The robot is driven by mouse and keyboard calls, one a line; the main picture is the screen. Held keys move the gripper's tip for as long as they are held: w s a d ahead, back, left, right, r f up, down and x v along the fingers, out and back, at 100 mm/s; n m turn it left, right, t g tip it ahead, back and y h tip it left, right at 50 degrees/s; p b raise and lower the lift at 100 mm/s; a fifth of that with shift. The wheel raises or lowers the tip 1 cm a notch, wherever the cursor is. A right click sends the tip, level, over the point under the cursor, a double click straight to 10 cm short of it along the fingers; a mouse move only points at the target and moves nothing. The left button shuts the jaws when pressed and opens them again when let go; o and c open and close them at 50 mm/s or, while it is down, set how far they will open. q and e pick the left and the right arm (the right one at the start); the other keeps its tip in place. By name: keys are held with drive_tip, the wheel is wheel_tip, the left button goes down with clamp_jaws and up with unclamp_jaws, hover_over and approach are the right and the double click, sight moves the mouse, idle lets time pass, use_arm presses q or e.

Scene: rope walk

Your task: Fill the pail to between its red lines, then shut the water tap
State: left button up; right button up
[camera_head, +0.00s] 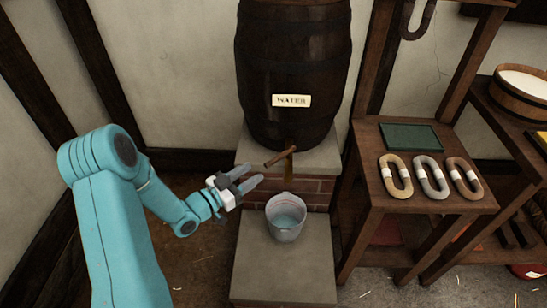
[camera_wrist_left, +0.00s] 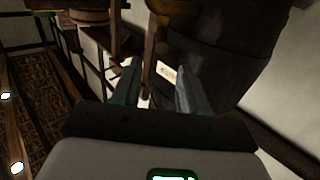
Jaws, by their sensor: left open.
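The dark wooden barrel (camera_head: 293,62) carries a label reading WATER (camera_head: 291,100); both also show in the wrist view, the barrel (camera_wrist_left: 222,55) and the label (camera_wrist_left: 166,72). Its tap has a brown handle (camera_head: 279,158) slanting down to the left above a brassy spout (camera_head: 288,170). The pale translucent pail (camera_head: 286,224) stands upright below the tap, with a reddish line near its rim and a bluish surface inside. I cannot make out the level against the lines, or a stream. My left gripper (camera_head: 250,177) is open and empty, left of and slightly below the handle, apart from it.
The pail stands on a grey stone slab (camera_head: 262,268); the barrel rests on a higher slab over bricks (camera_head: 312,190). To the right, a wooden stand (camera_head: 425,207) holds a green tray (camera_head: 410,137) and several rope coils (camera_head: 430,177). A wooden tub (camera_head: 520,97) stands farther right.

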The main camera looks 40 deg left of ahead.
sight(273, 158)
use_arm(q)
drive_tip(key=x, duration=0.9)
drive_tip(key=shift+w+d, duration=0.1)
drive_tip(key=shift+w, duration=0.15)
clamp_jaws()
